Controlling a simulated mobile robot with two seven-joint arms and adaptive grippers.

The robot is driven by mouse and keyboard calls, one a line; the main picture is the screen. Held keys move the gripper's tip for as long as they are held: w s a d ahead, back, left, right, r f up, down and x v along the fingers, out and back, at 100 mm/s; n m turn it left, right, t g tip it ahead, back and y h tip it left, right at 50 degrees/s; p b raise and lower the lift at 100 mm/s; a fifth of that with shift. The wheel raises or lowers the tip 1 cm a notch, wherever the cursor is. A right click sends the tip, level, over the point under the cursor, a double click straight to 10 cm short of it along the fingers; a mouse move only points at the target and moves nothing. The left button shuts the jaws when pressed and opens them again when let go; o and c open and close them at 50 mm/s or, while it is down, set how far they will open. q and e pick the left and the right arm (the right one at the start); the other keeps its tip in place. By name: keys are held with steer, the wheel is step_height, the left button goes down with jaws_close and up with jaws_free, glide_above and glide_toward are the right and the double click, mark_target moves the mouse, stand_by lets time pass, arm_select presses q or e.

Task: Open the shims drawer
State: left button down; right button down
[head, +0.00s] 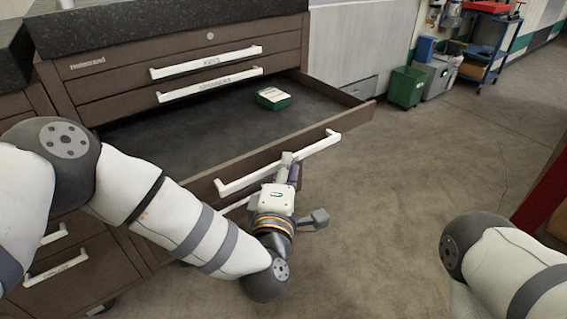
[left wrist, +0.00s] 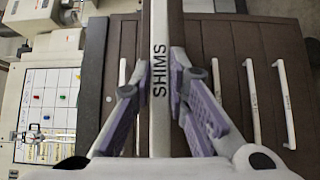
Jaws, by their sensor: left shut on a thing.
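The shims drawer (head: 190,135) stands far out of the brown cabinet in the head view, with its dark inside showing. Its long white handle (head: 245,182) runs along the drawer front; in the left wrist view the handle (left wrist: 160,125) carries the word SHIMS. My left gripper (head: 287,170) is at the middle of this handle. In the left wrist view its purple-padded fingers (left wrist: 160,95) lie on both sides of the handle, shut on it. My right gripper is out of view; only part of the right arm shows.
A green box with a white top (head: 273,98) lies in the open drawer. Two shut drawers with white handles (head: 207,62) are above it. A green bin (head: 406,87) and a blue cart (head: 487,50) stand far back. The floor (head: 420,160) right of the drawer is clear.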

arm_select(q)
steer(key=shift+s+d, duration=0.4)
steer(key=shift+s, duration=0.1)
steer(key=c, duration=1.6)
jaws_free()
steer(key=shift+o, duration=0.2)
steer(key=s+a, duration=0.2)
steer(key=s, duration=1)
